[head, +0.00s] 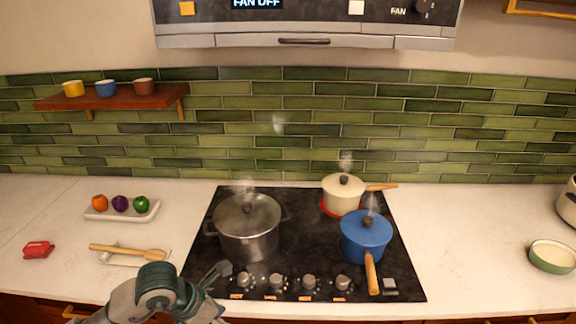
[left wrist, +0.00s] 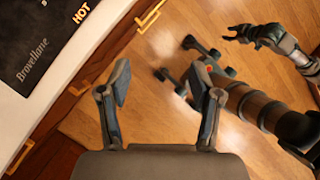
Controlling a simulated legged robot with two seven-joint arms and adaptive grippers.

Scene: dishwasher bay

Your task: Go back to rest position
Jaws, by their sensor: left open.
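My left gripper (head: 217,278) is at the bottom of the head view, left of centre, by the cooktop's front left corner. It holds nothing. In the left wrist view my left gripper (left wrist: 163,82) has its two fingers spread apart, with wooden floor behind them. Another arm of mine ends in a dark gripper (left wrist: 238,34) at the upper right of the left wrist view, over the floor. It is too small to tell whether it is open. My right gripper is outside the head view.
The black cooktop (head: 290,279) holds a steel pot (head: 249,232), a cream saucepan (head: 342,196) and a blue saucepan (head: 366,240), all steaming. A wooden spoon (head: 127,250), a vegetable tray (head: 98,213) and a red item (head: 38,250) lie left. A green bowl (head: 552,257) stands right.

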